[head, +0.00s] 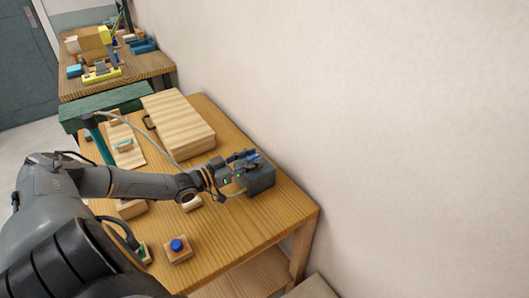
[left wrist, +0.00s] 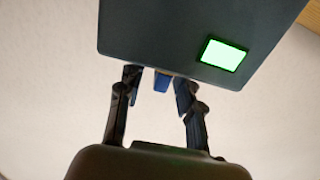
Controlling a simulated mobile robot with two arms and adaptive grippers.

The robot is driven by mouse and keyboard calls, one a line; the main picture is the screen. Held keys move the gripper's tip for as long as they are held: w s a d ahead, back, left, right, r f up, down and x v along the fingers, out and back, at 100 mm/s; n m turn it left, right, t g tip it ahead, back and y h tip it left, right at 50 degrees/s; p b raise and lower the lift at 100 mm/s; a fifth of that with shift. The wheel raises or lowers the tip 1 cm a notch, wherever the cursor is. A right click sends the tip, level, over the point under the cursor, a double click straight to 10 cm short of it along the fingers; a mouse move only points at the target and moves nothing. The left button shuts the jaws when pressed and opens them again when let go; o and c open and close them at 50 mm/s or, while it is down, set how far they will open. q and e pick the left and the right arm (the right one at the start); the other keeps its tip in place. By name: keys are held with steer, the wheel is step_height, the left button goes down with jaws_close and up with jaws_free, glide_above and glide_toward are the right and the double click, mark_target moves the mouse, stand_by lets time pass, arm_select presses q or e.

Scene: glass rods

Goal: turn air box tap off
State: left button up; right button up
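The air box (head: 262,182) is a dark grey box near the wall side of the wooden table. Its dark face (left wrist: 150,30) fills the top of the left wrist view, with a lit green square (left wrist: 222,55) on it. The blue tap (left wrist: 162,83) shows at the box's edge; part of it is hidden. My left gripper (left wrist: 157,82) has its fingers spread on both sides of the tap, with a visible gap on the left. In the head view my left gripper (head: 238,164) is at the top of the box. My right gripper is not in view.
A pale wooden case (head: 180,122) lies behind on the table (head: 235,228). A blue button on a wooden block (head: 177,248) stands near the front. A thin pale hose (head: 150,138) runs over the table. The wall is close on the right.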

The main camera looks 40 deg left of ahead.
arm_select(q)
steer(key=shift+x, duration=2.35)
steer(key=shift+c, duration=0.2)
jaws_close()
